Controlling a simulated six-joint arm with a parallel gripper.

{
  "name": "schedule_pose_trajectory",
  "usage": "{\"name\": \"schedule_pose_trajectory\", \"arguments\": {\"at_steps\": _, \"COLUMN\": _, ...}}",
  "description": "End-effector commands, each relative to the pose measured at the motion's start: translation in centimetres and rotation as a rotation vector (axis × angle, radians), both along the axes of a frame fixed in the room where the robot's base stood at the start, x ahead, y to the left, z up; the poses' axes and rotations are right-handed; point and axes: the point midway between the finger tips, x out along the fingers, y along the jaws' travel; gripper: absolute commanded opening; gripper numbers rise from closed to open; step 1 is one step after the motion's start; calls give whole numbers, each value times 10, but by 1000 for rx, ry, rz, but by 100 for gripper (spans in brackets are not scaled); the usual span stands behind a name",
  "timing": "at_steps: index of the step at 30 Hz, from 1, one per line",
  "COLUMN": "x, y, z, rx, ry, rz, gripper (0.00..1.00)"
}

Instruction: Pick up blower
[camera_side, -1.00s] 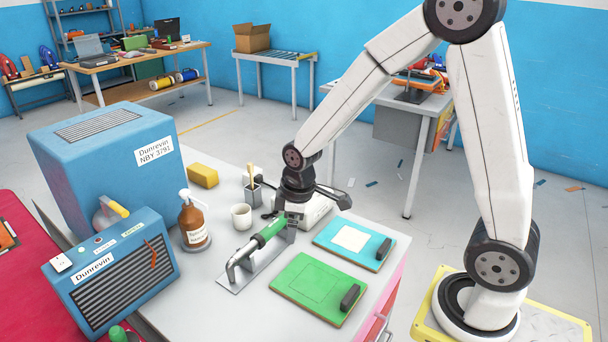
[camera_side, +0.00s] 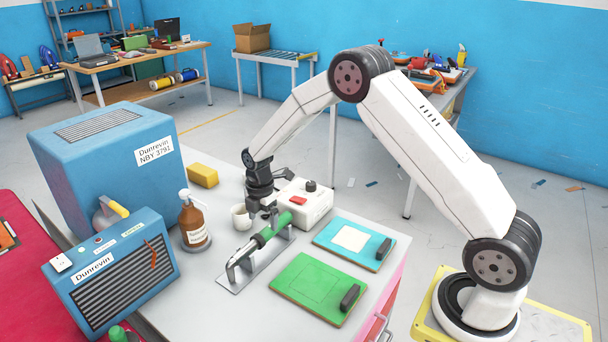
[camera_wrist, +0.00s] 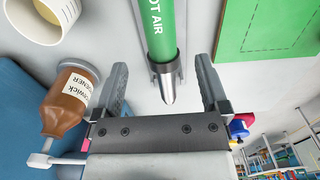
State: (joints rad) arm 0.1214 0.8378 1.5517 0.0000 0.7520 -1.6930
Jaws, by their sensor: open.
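The blower (camera_side: 273,230) has a green handle and a bent silver nozzle. It rests slanted on a flat grey metal stand (camera_side: 238,279) on the bench. My gripper (camera_side: 266,214) is just above and behind it, pointing down. In the wrist view the green body reads "OT AIR", and the blower (camera_wrist: 162,28) runs down to a metal nozzle lying between my two open fingers (camera_wrist: 163,82). The jaws hold nothing. The side view does not clearly show the gap between fingers and handle.
A brown spray bottle (camera_side: 193,220) and a cream cup (camera_side: 240,217) stand to the left. A white box with a red switch (camera_side: 306,205) is close behind on the right. Green (camera_side: 300,291) and blue (camera_side: 336,242) boards lie in front and right. Blue machines fill the left.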

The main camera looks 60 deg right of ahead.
Motion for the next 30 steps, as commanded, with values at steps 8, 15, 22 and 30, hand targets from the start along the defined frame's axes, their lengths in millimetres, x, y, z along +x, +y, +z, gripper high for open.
{"name": "schedule_pose_trajectory", "arguments": {"at_steps": 8, "x": 0, "y": 0, "z": -10, "rx": 0, "ry": 2, "rz": 0, "gripper": 94}}
{"name": "schedule_pose_trajectory", "arguments": {"at_steps": 15, "x": 0, "y": -1, "z": -26, "rx": 0, "ry": 1, "rz": -1, "gripper": 94}}
{"name": "schedule_pose_trajectory", "arguments": {"at_steps": 22, "x": 0, "y": -1, "z": -29, "rx": 0, "ry": 1, "rz": -1, "gripper": 94}}
{"name": "schedule_pose_trajectory", "arguments": {"at_steps": 30, "x": -2, "y": -5, "z": -53, "rx": 0, "ry": 3, "rz": -1, "gripper": 94}}
